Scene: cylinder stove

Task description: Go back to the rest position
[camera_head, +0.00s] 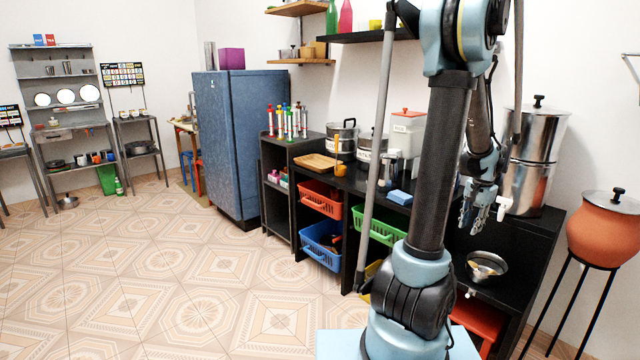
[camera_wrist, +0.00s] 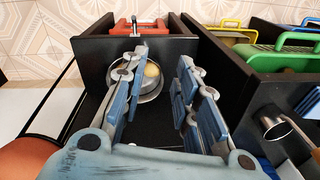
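My gripper (camera_head: 472,222) hangs at the end of my arm, above the lower black shelf at the right of the counter in the head view. In the wrist view my gripper (camera_wrist: 163,65) shows two blue-grey fingers spread apart, with nothing held between them. A metal bowl (camera_head: 487,281) with something yellowish in it stands below my gripper. The bowl also shows between and beyond the fingers in the wrist view (camera_wrist: 150,96), partly hidden by the left finger.
A tall metal filter (camera_head: 533,140) stands close right of my gripper. An orange clay pot (camera_head: 604,232) is on a stand at far right. A blue sponge (camera_head: 399,197) and a white container (camera_head: 407,130) are left of my arm. The tiled floor (camera_head: 150,270) at left is clear.

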